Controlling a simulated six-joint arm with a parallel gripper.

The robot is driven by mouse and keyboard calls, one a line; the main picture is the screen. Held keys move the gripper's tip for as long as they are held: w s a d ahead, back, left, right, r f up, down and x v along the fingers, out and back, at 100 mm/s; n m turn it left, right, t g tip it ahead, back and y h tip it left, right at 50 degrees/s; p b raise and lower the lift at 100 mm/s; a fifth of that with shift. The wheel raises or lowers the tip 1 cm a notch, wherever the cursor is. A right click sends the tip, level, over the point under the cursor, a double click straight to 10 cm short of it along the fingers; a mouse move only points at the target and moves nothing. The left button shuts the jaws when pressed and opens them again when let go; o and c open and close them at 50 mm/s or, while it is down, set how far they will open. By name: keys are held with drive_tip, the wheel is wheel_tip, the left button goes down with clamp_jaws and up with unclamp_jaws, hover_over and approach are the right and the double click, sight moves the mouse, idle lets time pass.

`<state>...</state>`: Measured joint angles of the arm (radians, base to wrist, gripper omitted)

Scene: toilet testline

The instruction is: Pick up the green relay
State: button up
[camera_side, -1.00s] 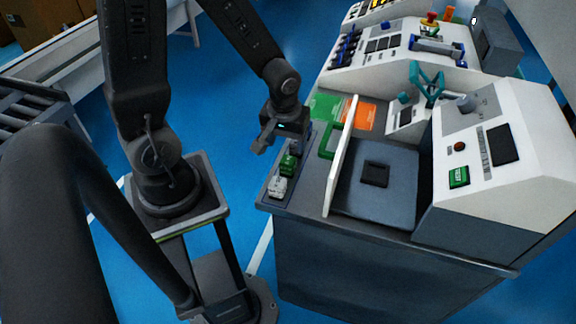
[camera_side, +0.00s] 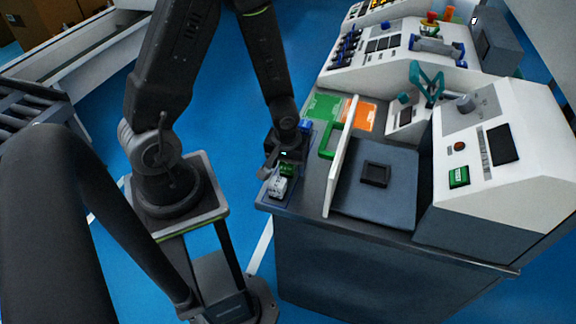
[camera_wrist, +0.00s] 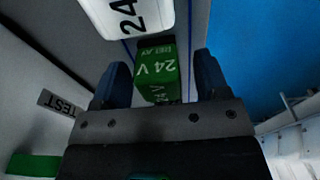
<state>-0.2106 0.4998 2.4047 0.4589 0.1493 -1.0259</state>
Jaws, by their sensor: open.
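The green relay (camera_wrist: 157,68), marked 24 V, stands between the two fingers of my gripper (camera_wrist: 158,80) in the wrist view. My gripper is open, with one dark finger on each side of the relay and a small gap visible. In the side view my gripper (camera_side: 276,172) is low over the left edge of the bench, and the green relay (camera_side: 287,169) shows partly beside it. A white relay (camera_side: 277,187) stands just in front of the green one, and also shows in the wrist view (camera_wrist: 135,15). A blue relay (camera_side: 305,126) stands behind.
Green (camera_side: 325,106) and orange (camera_side: 366,117) areas lie behind.

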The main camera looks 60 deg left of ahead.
drive_tip(key=c, duration=1)
drive_tip(key=shift+r, duration=0.1)
